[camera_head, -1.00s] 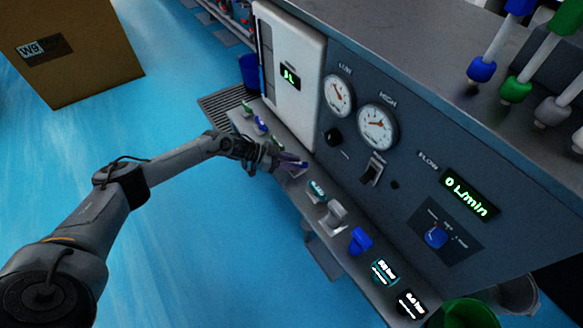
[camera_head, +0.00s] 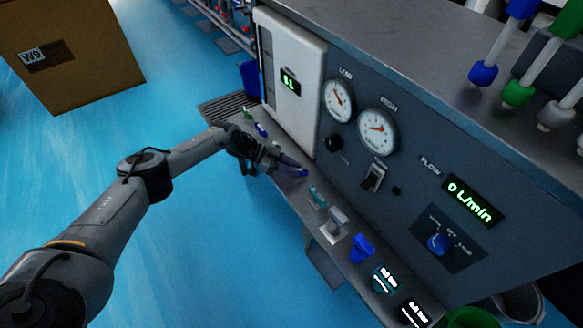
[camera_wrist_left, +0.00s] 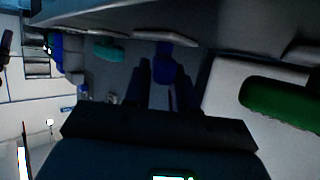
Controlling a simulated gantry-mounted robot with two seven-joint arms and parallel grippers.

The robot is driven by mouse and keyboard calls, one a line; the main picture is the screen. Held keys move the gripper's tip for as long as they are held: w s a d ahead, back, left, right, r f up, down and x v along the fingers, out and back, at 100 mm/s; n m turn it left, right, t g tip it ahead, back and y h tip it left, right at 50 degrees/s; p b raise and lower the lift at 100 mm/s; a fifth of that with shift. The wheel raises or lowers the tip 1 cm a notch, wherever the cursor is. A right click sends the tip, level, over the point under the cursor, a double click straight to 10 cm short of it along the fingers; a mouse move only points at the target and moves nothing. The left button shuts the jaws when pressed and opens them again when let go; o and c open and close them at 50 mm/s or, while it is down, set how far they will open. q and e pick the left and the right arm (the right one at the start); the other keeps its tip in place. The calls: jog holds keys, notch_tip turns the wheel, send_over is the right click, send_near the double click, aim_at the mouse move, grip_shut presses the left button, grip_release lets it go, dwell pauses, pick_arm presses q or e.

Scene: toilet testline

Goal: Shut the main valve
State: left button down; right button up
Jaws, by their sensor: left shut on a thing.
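My left gripper (camera_head: 282,165) is at the row of handles along the low ledge of the grey panel. It is shut on a blue valve handle (camera_head: 298,172), largely hidden by the fingers. In the left wrist view this blue handle (camera_wrist_left: 166,68) lies between the two dark fingers (camera_wrist_left: 163,90). No label is readable to tell whether it is the main valve. Beside it are a teal handle (camera_head: 317,198), a white handle (camera_head: 334,224) and another blue handle (camera_head: 362,248). My right gripper is not in view.
Green (camera_head: 247,113) and blue (camera_head: 261,129) handles sit farther along the ledge. Gauges, a switch (camera_head: 373,178) and a flow display (camera_head: 472,201) reading 0 L/min are on the panel. A cardboard box (camera_head: 100,65) stands at upper left. The blue floor is clear.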

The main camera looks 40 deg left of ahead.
pick_arm(q)
jog(key=c, duration=1)
grip_release()
jog(key=shift+s+a+r, duration=0.1)
jog(key=shift+a+r, duration=0.05)
jog(key=shift+a, duration=0.1)
jog(key=p+v, duration=0.2)
jog(key=v, duration=0.6)
jog(key=shift+s+a+r+p, duration=0.2)
jog(key=shift+a+p, duration=0.1)
jog(key=shift+p, duration=0.1)
jog(key=shift+s+a+r, duration=0.2)
jog(key=shift+s+a, duration=0.1)
jog(key=shift+a, duration=0.25)
